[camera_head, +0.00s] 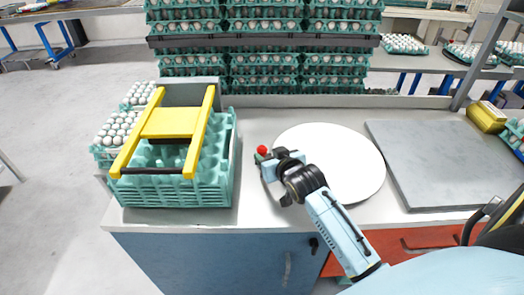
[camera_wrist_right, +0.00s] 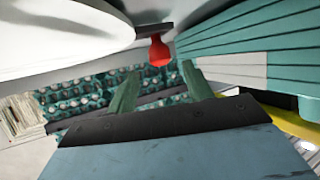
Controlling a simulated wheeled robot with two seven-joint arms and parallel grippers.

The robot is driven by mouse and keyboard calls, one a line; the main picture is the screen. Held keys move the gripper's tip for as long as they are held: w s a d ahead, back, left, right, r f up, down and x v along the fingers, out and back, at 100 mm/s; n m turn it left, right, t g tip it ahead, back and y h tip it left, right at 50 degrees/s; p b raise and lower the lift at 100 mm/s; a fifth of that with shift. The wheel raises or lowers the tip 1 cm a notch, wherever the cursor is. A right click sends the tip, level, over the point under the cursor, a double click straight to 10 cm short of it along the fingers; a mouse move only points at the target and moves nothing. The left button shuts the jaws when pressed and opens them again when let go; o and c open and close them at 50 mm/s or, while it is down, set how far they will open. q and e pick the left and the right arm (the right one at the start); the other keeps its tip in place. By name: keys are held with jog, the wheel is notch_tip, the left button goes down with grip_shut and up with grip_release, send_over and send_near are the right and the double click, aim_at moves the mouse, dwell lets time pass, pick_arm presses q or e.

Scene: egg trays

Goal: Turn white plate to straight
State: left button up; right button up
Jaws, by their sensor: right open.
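The round white plate (camera_head: 345,150) lies on the light table in the head view. It also fills the upper left of the right wrist view (camera_wrist_right: 60,25). A small red knob (camera_head: 262,150) shows left of the plate. In the right wrist view the red knob (camera_wrist_right: 160,52) is on a dark tab by the plate's edge. My right gripper (camera_head: 265,158) is beside the plate's left edge, close to the knob. Its two green fingers (camera_wrist_right: 160,92) are apart, with the knob in line with the gap and nothing clearly held. My left gripper is not in view.
A teal crate (camera_head: 222,180) with a yellow handle frame (camera_head: 170,124) stands close left of my right gripper. A grey square slab (camera_head: 440,160) lies right of the plate. Stacked egg trays (camera_head: 265,65) stand behind the table. A narrow table strip (camera_head: 255,120) between crate and plate is clear.

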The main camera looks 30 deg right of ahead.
aim_at(264, 151)
jog(key=shift+b+x, duration=0.5)
jog(key=shift+x, duration=2.6)
grip_shut()
